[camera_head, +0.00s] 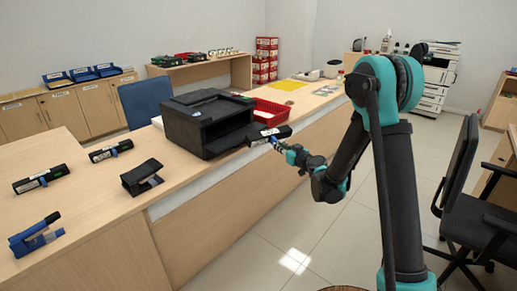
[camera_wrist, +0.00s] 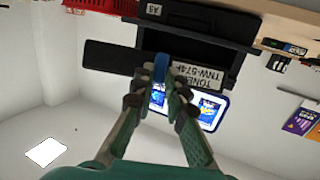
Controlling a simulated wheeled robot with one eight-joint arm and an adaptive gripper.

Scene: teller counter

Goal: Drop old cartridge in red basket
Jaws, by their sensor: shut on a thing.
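My gripper (camera_head: 279,146) is shut on the blue handle of a black toner cartridge (camera_head: 256,140) with a white label. The cartridge is held in the air off the front right of the black printer (camera_head: 190,133). A red edge shows at the wrist view's top left (camera_wrist: 100,6).
Two more black cartridges with blue handles (camera_head: 41,178) (camera_head: 111,151) lie on the counter at left. A black stand (camera_head: 142,177) and a blue-and-black desk item (camera_head: 36,236) are nearer. A yellow sheet (camera_head: 287,85) lies beyond the basket. An office chair (camera_head: 462,190) stands at right.

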